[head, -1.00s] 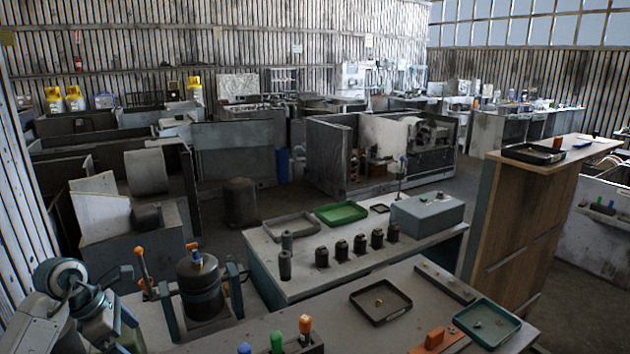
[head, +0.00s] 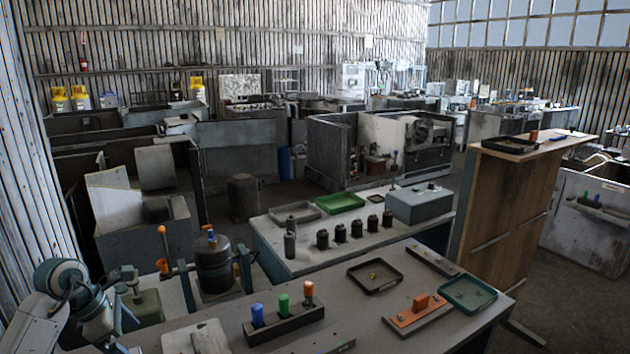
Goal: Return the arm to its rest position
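My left arm comes in at the lower left of the head view. Its gripper (head: 120,309) hangs beside a green block (head: 146,307) on the near bench. I cannot make out its fingertips or whether it holds anything. My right arm and gripper are not in view. A dark cylindrical housing (head: 213,266) with a blue piece on top stands on the near bench, to the right of the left gripper and apart from it.
A holder (head: 285,322) with blue, green and orange handles is at the front of the bench. A dark tray (head: 357,286), green tray (head: 447,289) and orange part (head: 418,315) lie to the right. A second bench (head: 285,264) with several black parts stands behind.

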